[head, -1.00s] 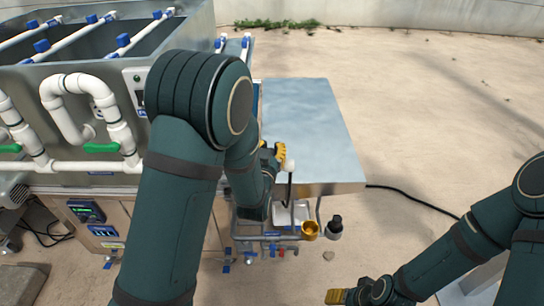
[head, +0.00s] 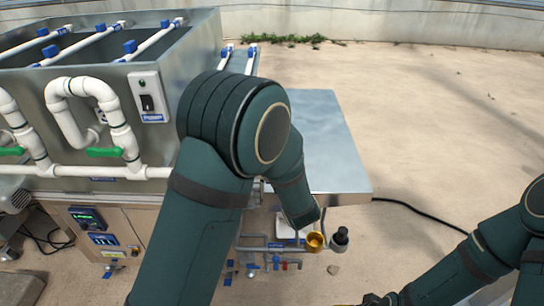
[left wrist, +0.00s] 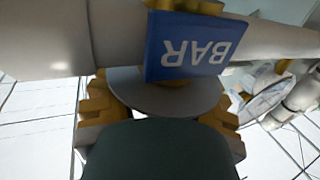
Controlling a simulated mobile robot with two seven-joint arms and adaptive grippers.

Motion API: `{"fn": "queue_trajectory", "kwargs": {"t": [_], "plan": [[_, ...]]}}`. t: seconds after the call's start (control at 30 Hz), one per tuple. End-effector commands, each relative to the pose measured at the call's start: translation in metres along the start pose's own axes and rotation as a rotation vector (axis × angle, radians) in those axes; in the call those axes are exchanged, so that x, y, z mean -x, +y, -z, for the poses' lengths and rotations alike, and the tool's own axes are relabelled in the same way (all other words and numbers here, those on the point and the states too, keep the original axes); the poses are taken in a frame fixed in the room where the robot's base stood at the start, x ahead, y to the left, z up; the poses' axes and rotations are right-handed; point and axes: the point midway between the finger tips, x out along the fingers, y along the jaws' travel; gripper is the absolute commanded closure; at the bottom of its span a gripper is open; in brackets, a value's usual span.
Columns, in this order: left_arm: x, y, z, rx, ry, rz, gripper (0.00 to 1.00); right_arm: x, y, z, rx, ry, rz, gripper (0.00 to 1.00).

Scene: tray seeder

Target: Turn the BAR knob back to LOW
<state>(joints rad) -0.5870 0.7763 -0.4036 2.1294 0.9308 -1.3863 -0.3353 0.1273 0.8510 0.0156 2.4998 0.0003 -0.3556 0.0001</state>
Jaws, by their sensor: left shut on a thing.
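In the left wrist view, a blue label reading BAR (left wrist: 190,46) appears upside down on a grey pipe or bar. A grey round disc (left wrist: 205,95), which looks like part of the BAR knob, sits just below it. The yellow fingers of my left gripper (left wrist: 160,108) flank the disc on both sides, shut on the knob. Its LOW marking and pointer are not visible.
A flat metal table (head: 335,140) stands right of the arm. A large metal tank (head: 185,60) with white pipes (head: 130,150) fills the left. A black cable (head: 420,209) crosses clear ground.

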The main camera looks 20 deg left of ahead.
Motion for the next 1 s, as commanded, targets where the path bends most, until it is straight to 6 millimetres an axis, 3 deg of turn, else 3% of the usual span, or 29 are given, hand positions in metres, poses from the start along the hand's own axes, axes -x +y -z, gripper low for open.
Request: {"fn": "queue_trajectory", "kwargs": {"t": [0.33,0.37,0.47,0.5,0.83,1.0], "plan": [[0.001,0.000,-0.003,-0.003,-0.005,0.002,1.00,0.000,0.000,0.000,0.000,0.000,0.000,0.43],[0.001,0.000,-0.003,-0.003,-0.005,0.002,0.67,0.000,0.000,0.000,0.000,0.000,0.000,0.43],[0.001,0.000,-0.002,-0.002,-0.004,0.001,0.32,0.000,0.000,0.000,0.000,0.000,0.000,0.43],[0.001,0.000,-0.002,-0.002,-0.004,0.001,0.25,0.000,0.000,0.000,0.000,0.000,0.000,0.43],[0.002,0.000,-0.001,0.000,-0.001,0.001,0.25,0.000,0.000,0.000,0.000,0.000,0.000,0.43],[0.021,0.001,0.000,-0.001,-0.002,-0.001,0.25,0.000,0.000,0.000,0.000,0.000,0.000,0.43]]}}
